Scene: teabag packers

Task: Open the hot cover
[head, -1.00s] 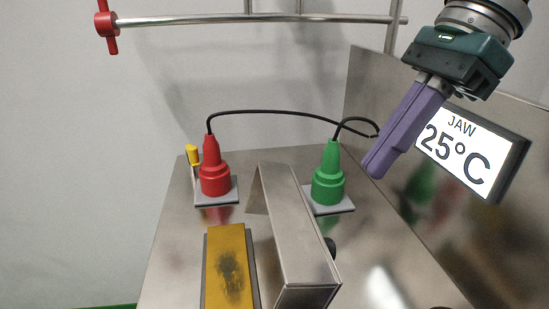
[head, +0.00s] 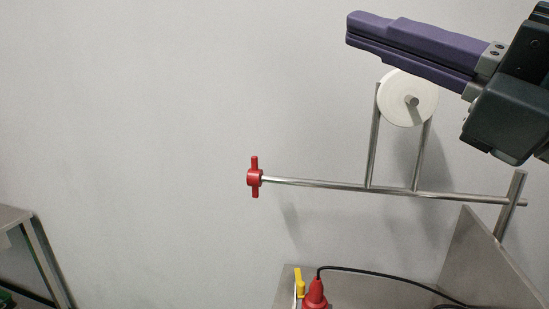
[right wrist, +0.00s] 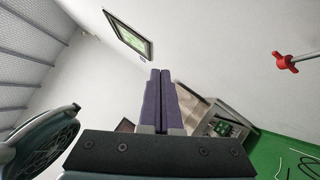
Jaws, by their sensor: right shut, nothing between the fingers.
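The hot cover does not show in the head view, which now looks mostly at the wall, and I cannot make it out in the right wrist view. My right gripper (head: 350,34) comes in from the upper right of the head view. Its purple fingers are shut together, hold nothing, and point left. In the right wrist view the shut fingers (right wrist: 160,72) stand in the middle with nothing between them. The top of the red connector (head: 315,293) shows at the bottom edge of the head view. My left gripper is not in view.
A metal rail (head: 330,184) with a red handle (head: 254,177) runs below my right gripper. A white roll (head: 420,88) stands above it, partly overlapped by the gripper; their gap is unclear. A metal panel (head: 485,262) stands lower right. The wall's left side is clear.

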